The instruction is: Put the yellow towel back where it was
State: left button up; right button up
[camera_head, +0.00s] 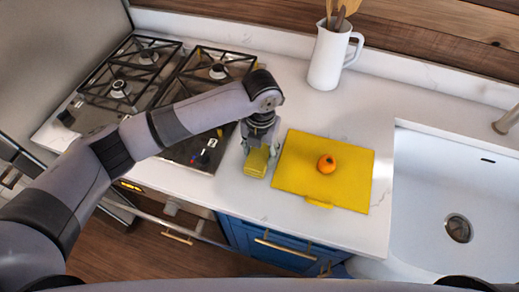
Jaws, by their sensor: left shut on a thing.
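The yellow towel (256,164) looks like a small folded yellow pad at the counter, between the stove and a flat yellow board. My left gripper (259,146) points down over the towel and is shut on its upper part. The fingers hide part of the towel. I cannot tell whether its lower edge touches the counter. My right gripper is not in view.
A yellow board (345,188) with an orange fruit (327,163) on it lies just right of the towel. A gas stove (147,82) is at left, a white sink (432,185) at right. A white pitcher (329,58) with wooden utensils stands behind. Blue drawers (270,244) are below the counter.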

aim_at(260, 154)
pick_arm(q)
jog(key=shift+f, duration=0.15)
jog(key=o, duration=1.1)
jog(key=shift+r, duration=0.5)
notch_tip(260, 154, up, 11)
jog(key=b, duration=0.3)
jog(key=shift+d+r, duration=0.1)
jog(key=shift+r, duration=0.1)
